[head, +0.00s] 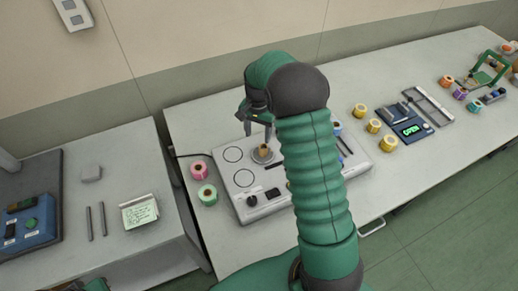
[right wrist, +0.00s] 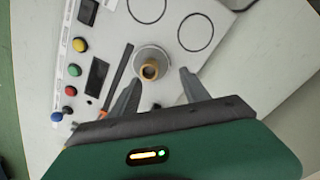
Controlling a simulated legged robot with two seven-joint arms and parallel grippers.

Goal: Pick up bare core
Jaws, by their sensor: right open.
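The bare core (head: 264,149) is a small tan-brown tube standing upright on a round grey spindle base on the light grey rewinder panel (head: 241,203). In the right wrist view the core (right wrist: 150,70) shows its open top end, just beyond and between the fingertips. My right gripper (head: 257,130) is open and empty, pointing down above the core. In the right wrist view its two dark fingers (right wrist: 155,82) are spread to either side of the core, with gaps on both sides.
Pink (head: 199,169) and green (head: 207,194) rolls stand left of the panel. Several yellow rolls (head: 374,125) and a dark scale (head: 409,128) stand to the right. Colored buttons (right wrist: 74,69) line the panel edge. A side table (head: 113,223) holds a note card (head: 139,211).

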